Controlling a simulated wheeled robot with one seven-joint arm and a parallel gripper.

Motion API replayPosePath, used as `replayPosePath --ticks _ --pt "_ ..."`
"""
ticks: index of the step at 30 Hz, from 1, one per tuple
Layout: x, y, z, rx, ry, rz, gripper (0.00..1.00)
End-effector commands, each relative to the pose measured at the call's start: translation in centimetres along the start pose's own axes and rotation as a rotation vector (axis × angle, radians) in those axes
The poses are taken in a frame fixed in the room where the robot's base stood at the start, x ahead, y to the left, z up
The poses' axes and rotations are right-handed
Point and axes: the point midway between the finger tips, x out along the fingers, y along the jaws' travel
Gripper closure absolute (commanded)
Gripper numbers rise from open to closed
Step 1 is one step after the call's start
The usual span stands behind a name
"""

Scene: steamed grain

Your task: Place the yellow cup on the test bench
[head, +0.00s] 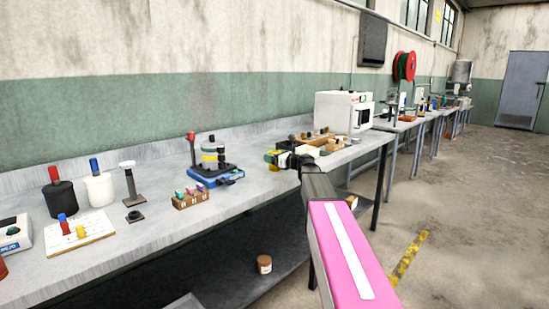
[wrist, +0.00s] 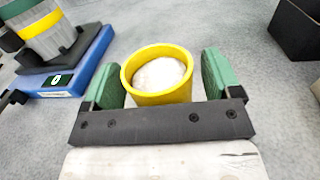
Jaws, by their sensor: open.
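The yellow cup (wrist: 158,74) holds white, grain-like contents and sits between the two green fingers of my gripper (wrist: 160,80) in the wrist view. The gripper is open, with a finger on each side of the cup. The cup looks upright over the grey bench top; its base is hidden by the gripper's dark crossbar, so I cannot tell whether it touches the surface. In the head view my gripper (head: 283,159) is over the long grey bench (head: 150,235), right of the blue device (head: 230,178). The cup is not clear there.
The blue device, also in the wrist view (wrist: 62,82), carries a banded container (wrist: 35,30). A dark box (wrist: 297,28) is at the far right there. In the head view, a wooden rack (head: 190,200) stands left, and a white oven (head: 343,112) stands beyond my gripper.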

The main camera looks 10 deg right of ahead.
Motion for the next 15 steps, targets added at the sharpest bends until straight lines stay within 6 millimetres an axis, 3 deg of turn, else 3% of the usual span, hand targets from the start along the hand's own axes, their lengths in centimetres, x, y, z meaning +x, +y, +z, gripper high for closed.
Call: replayPosePath --ticks 5,15 --pt "-0.2 0.0 0.3 0.0 0.0 -0.001 0.16" --pt "-6.4 0.2 0.3 0.0 0.0 -0.002 0.16"
